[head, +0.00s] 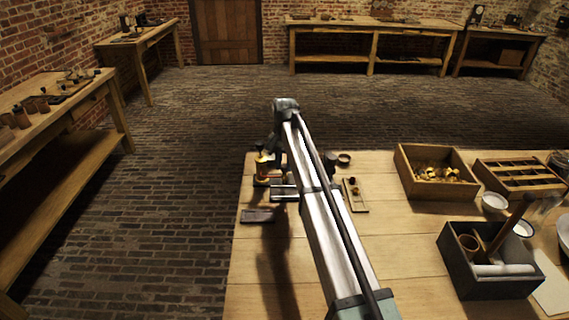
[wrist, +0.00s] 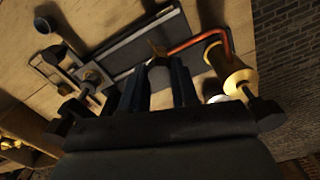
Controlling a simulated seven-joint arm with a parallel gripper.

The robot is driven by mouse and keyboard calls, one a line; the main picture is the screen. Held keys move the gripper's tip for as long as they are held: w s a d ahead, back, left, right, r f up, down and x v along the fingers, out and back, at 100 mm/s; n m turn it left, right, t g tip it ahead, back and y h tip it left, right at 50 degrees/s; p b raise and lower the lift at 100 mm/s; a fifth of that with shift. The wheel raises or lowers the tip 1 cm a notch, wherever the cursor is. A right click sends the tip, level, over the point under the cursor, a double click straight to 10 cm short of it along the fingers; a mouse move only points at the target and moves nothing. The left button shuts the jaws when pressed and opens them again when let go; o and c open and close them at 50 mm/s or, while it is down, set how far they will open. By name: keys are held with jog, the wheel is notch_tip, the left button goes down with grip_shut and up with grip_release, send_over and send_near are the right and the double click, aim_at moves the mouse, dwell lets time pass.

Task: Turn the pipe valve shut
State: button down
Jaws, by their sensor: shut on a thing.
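In the wrist view, my gripper (wrist: 157,76) has its two dark fingers closed around a small grey piece, which I take to be the handle of the pipe valve (wrist: 158,64). A thin brass-coloured tip shows just beyond it. A copper pipe (wrist: 198,42) runs right from there and bends down to a pale yellow cylinder (wrist: 232,68). A dark flat plate (wrist: 125,50) lies behind the fingers. In the head view, my gripper (head: 272,163) is at the table's far left corner, beside a yellow and orange fitting (head: 263,158). My arm hides much of this spot.
The wooden table (head: 270,300) has clear room at its front.

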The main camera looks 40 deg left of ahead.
aim_at(285, 166)
jog(key=shift+n, duration=0.6)
jog(key=c, duration=0.8)
grip_release()
jog(key=shift+c, duration=0.2)
jog(key=shift+r, duration=0.15)
notch_tip(285, 166, up, 14)
jog(key=shift+f, duration=0.2)
